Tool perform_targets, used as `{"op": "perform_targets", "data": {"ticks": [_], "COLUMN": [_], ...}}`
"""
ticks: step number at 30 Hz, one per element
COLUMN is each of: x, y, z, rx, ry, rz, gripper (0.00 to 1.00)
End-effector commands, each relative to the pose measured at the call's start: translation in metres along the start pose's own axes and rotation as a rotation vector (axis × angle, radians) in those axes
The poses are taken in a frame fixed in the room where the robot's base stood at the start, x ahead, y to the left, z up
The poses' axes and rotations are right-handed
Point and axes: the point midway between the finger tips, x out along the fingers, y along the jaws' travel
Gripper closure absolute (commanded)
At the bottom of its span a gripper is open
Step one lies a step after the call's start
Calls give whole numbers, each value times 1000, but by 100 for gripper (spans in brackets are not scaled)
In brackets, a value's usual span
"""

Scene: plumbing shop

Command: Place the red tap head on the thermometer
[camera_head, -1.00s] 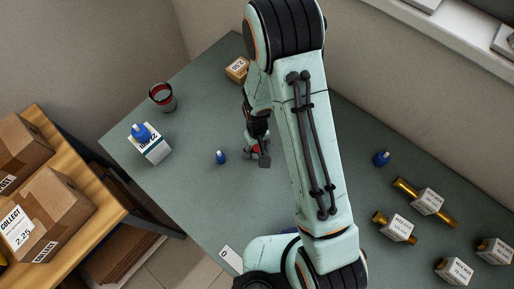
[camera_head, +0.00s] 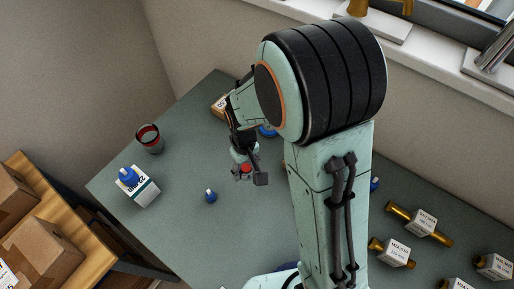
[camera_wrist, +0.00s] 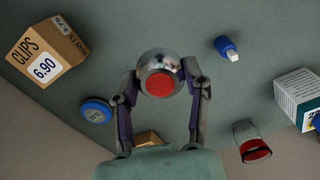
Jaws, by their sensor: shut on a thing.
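The red tap head (camera_wrist: 160,84) has a red disc face and a shiny chrome rim. My gripper (camera_wrist: 160,88) is shut on it, with a finger on each side in the wrist view. In the head view the red of the tap head (camera_head: 245,169) shows at the tip of my gripper (camera_head: 245,173), which appears to be above the table. A round blue disc with faint face markings, seemingly the thermometer (camera_wrist: 96,111), lies left of and below my gripper in the wrist view. In the head view it shows partly as a blue patch (camera_head: 267,131), mostly hidden behind my arm.
A cardboard clips box (camera_wrist: 47,52) stands near the disc. A small blue-capped piece (camera_head: 210,196) lies on the table (camera_head: 180,230). A red-and-dark cup (camera_head: 149,139) and a white box (camera_head: 142,190) with a blue piece on top stand left. Brass fittings (camera_head: 420,222) lie right.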

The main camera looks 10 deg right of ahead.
Motion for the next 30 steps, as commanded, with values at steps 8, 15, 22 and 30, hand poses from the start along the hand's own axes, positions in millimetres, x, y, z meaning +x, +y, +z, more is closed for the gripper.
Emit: {"op": "perform_targets", "data": {"ticks": [8, 15, 22, 30], "x": [-42, -51, -24, 23], "y": [62, 105, 136, 165], "z": [-10, -8, -55, -103], "rx": [0, 109, 114, 114], "ry": [6, 2, 1, 0], "rz": [3, 0, -1, -1], "gripper": [90, 90, 90, 90]}}
